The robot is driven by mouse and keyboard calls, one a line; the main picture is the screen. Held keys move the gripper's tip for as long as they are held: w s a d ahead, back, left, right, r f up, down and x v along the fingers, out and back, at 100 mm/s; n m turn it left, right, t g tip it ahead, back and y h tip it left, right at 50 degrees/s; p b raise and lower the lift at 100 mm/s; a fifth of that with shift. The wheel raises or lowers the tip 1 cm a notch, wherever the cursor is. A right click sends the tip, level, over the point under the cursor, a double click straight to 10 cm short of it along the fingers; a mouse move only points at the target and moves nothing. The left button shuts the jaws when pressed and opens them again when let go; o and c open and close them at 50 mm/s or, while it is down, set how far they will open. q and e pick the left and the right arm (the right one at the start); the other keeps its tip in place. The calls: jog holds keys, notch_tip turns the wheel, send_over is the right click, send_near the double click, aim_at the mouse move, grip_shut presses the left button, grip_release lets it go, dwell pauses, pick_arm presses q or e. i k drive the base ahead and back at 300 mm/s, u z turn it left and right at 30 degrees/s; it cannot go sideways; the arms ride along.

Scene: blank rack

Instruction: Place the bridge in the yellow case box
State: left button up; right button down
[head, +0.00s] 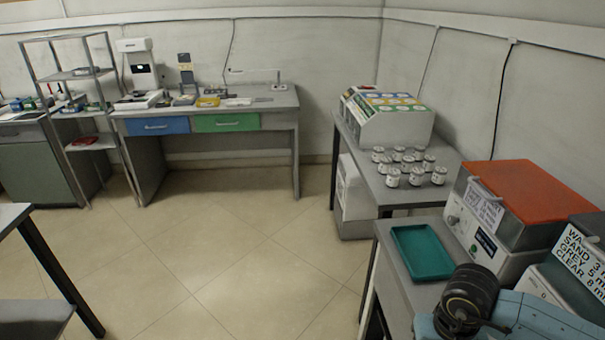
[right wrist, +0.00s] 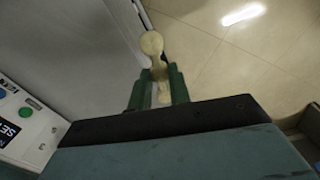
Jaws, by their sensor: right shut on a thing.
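In the right wrist view my right gripper (right wrist: 160,82) has its green fingers shut on a small pale beige piece (right wrist: 152,44). Its rounded end stands out beyond the fingertips and part shows between them. I take it for the bridge, but its shape is not clear. The gripper is near the edge of a grey surface, with floor beyond. In the head view a small yellow box (head: 207,102) lies on the far desk, well away from my right arm at the bottom right. Its inside is too small to make out. My left gripper is not in view.
The far desk (head: 283,97) also holds instruments and small trays. At right, a bench carries a teal tray (head: 422,252) beside an orange-topped machine (head: 525,200). Several white jars (head: 416,178) stand on another table. The floor (head: 235,235) between is clear. A table edge (head: 45,258) juts in at left.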

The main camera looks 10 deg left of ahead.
aim_at(209, 105)
jog(key=u, duration=0.45)
jog(key=i, duration=5.35)
jog(key=u, duration=2.2)
jog(key=i, duration=0.5)
